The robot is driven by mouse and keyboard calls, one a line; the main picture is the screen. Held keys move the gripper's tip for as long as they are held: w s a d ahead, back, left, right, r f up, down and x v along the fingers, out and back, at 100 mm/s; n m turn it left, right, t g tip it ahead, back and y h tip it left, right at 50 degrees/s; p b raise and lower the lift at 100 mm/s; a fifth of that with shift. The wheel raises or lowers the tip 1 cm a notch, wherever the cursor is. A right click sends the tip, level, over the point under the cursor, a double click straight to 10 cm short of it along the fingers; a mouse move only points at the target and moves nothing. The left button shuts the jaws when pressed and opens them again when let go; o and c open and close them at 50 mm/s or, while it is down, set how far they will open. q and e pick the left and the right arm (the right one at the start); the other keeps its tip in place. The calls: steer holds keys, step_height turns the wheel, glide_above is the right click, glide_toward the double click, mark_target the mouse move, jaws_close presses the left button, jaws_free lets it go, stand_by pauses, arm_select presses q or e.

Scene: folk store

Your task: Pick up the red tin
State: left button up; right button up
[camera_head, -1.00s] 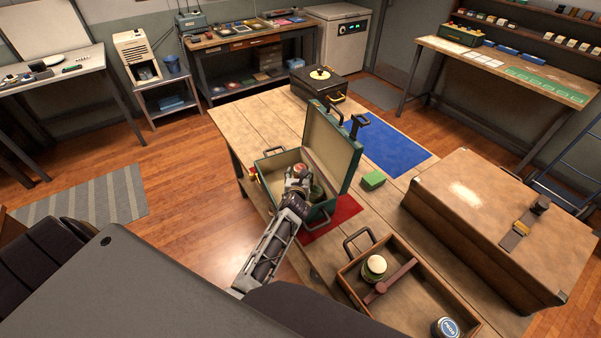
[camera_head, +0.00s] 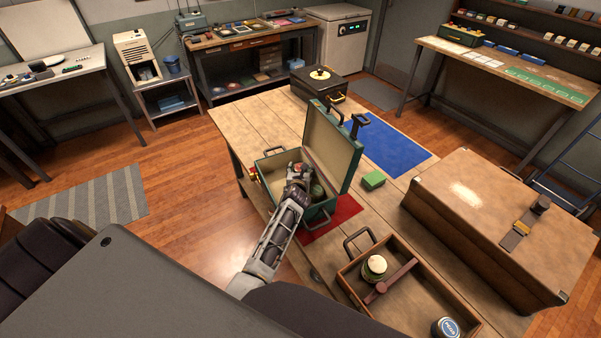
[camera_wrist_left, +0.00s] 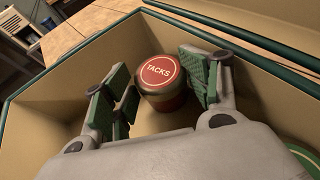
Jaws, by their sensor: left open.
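The red tin (camera_wrist_left: 162,74), with a round lid lettered TACKS, stands upright inside the open green case (camera_head: 349,165). In the left wrist view it sits between the two green-padded fingers of my left gripper (camera_wrist_left: 165,84). The fingers are open, with the right one very close to the tin and a wider space at the left one. I cannot tell whether the right finger touches it. In the head view my left gripper (camera_head: 297,174) reaches down into the case and mostly hides the tin. My right gripper is not in view.
A green tin (camera_head: 317,190) stands in the case, right of my gripper. The case's raised lid borders the far right side.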

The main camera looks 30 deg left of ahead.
mark_target(300, 171)
arm_select(q)
steer(key=shift+f, duration=0.1)
steer(key=c, duration=0.7)
steer(key=shift+r, duration=0.6)
step_height(300, 171, up, 9)
steer(key=p, duration=0.1)
stand_by(0.4)
